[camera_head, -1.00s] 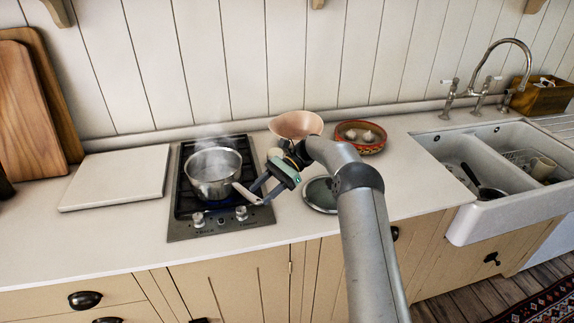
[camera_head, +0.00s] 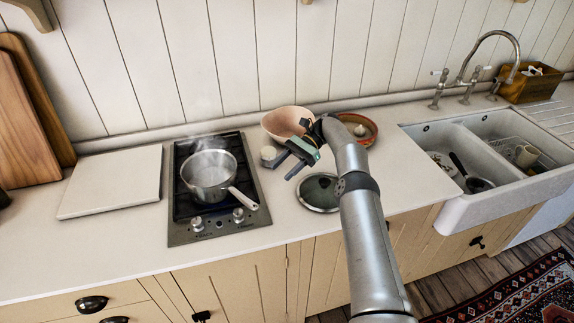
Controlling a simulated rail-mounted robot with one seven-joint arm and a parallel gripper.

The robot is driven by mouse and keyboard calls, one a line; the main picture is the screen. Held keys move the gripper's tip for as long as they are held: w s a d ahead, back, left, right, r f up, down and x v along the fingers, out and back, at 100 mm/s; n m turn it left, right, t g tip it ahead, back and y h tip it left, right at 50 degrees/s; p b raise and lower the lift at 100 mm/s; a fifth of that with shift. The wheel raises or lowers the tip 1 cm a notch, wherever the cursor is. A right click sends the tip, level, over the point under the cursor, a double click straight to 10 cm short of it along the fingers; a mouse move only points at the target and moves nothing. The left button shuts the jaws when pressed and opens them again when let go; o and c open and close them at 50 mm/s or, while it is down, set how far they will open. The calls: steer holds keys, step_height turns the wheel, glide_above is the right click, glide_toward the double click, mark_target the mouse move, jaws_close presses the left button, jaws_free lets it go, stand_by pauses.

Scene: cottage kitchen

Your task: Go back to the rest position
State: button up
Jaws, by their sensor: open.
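My gripper (camera_head: 285,168) is open and empty. It hangs above the counter just right of the hob, near the pink bowl (camera_head: 284,121) and above the left edge of a round lid (camera_head: 318,191). My arm reaches up from the bottom right of the picture and hides part of the counter. A steaming metal saucepan (camera_head: 210,178) stands on the hob (camera_head: 181,222), its handle pointing to the lower right. My gripper is apart from the handle.
A red patterned bowl (camera_head: 369,137) with pale contents is behind my arm. A white board (camera_head: 110,183) lies left of the hob. A double sink (camera_head: 470,210) holding a dark pan (camera_head: 474,182) is on the right. Counter space in front of the board is clear.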

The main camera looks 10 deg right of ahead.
steer(key=s+a+r+n+t+h+b, duration=0.25)
steer(key=s+r+n+h, duration=0.35)
steer(key=s+r, duration=0.6)
steer(key=s+d+f+n+t+h, duration=0.1)
steer(key=s+d+t, duration=0.1)
steer(key=s, duration=0.7)
steer(key=s+d+f+n+t+h+b, duration=0.1)
steer(key=s+d, duration=0.3)
steer(key=s, duration=0.6)
steer(key=s+d+f+n+t+h, duration=0.2)
steer(key=s+d+n+t+h, duration=0.1)
steer(key=s, duration=0.7)
steer(key=shift+d+b, duration=0.35)
steer(key=shift+d, duration=0.2)
